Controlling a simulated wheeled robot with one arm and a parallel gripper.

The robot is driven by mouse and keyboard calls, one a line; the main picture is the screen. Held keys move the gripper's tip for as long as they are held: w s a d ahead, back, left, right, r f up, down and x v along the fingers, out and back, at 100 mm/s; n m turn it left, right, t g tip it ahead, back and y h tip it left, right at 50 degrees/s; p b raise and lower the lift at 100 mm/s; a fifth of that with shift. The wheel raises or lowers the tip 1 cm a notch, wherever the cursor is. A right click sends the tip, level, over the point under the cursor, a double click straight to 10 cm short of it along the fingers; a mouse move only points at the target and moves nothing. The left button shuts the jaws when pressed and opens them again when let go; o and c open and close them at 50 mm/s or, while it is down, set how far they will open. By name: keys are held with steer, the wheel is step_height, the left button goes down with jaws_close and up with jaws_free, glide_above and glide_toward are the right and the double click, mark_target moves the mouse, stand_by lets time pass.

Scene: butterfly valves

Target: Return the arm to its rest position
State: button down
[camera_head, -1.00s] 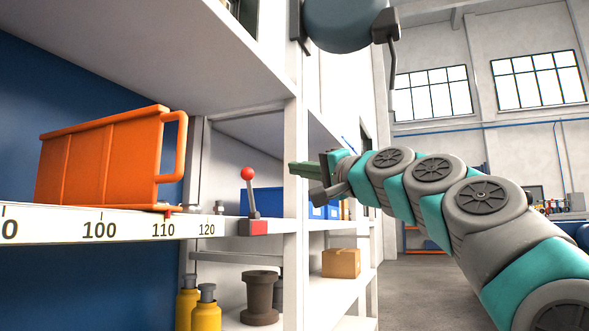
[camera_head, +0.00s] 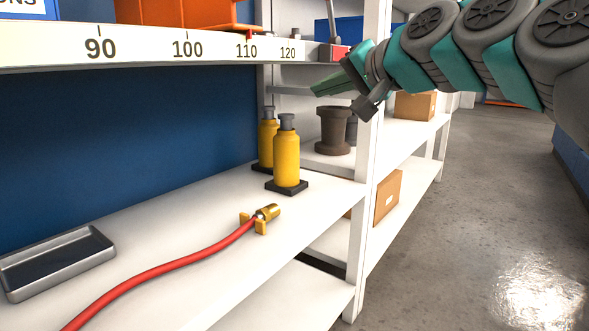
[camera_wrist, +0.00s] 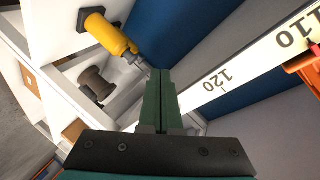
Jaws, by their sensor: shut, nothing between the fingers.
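My arm (camera_head: 490,35) reaches in from the upper right in the head view, in front of the shelf's white upright. My gripper (camera_head: 318,88) has green fingers that lie together, pointing left, with nothing between them. In the wrist view the gripper (camera_wrist: 160,76) shows its two green fingers side by side and shut, pointing toward the shelf. The fingers show below the numbered white rail (camera_head: 215,50). I cannot tell whether they touch the shelf.
Yellow bottles (camera_head: 286,155) and a red hose (camera_head: 165,267) with a brass fitting stand or lie on the white shelf. A metal tray (camera_head: 60,262) lies at left. A brown spool (camera_head: 334,132) and cardboard boxes (camera_head: 415,105) are farther back. Open floor (camera_head: 480,200) is at right.

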steer(key=s+f+n+g+h+p, duration=0.1)
steer(key=s+f+g, duration=0.1)
steer(key=s+f, duration=0.5)
steer(key=s+f+n+g+h, duration=0.1)
steer(key=s+f+g+h, duration=0.15)
steer(key=f, duration=0.75)
steer(key=s+f+n+g+h+p, duration=0.1)
steer(key=s+f+g, duration=0.25)
steer(key=f, duration=0.55)
steer(key=s+d+f+g+h+p, duration=0.1)
steer(key=s+d+f+g+h, duration=0.1)
steer(key=s+f, duration=0.6)
steer(key=s+d+f+g+h+p, duration=0.1)
steer(key=s+d+f+g, duration=0.3)
steer(key=s, duration=1)
steer(key=d+f+h, duration=0.1)
steer(key=d+f, duration=0.2)
steer(key=f, duration=0.1)
steer(key=shift+s+d+n, duration=0.2)
steer(key=shift+s+n, duration=0.15)
steer(key=shift+n, duration=0.05)
